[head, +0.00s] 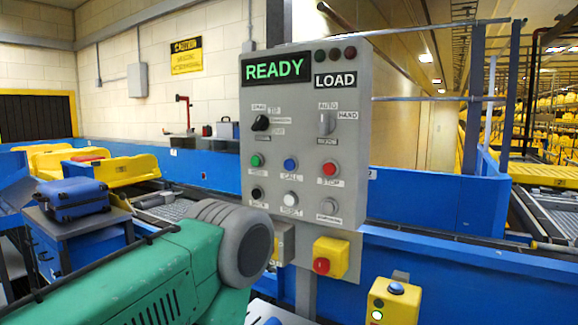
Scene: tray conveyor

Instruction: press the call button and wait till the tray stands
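The blue call button (291,164), labelled CALL, sits in the middle of a grey control panel (352,90). The panel's display (276,67) reads READY in green, with a LOAD sign beside it. A yellow tray (125,172) is on the conveyor line at the left, with another yellow tray (40,163) behind it; one frame does not show whether they move. A green arm link with a grey joint, mine, reaches in from the lower left and ends below the panel. Neither of my grippers shows.
Green and red buttons flank the call button, with knobs above. A yellow box with a red button (321,266) hangs below the panel. A yellow box with a blue button (396,288) stands lower right. A blue case (72,200) rests on a cabinet at left. Blue conveyor walls run behind.

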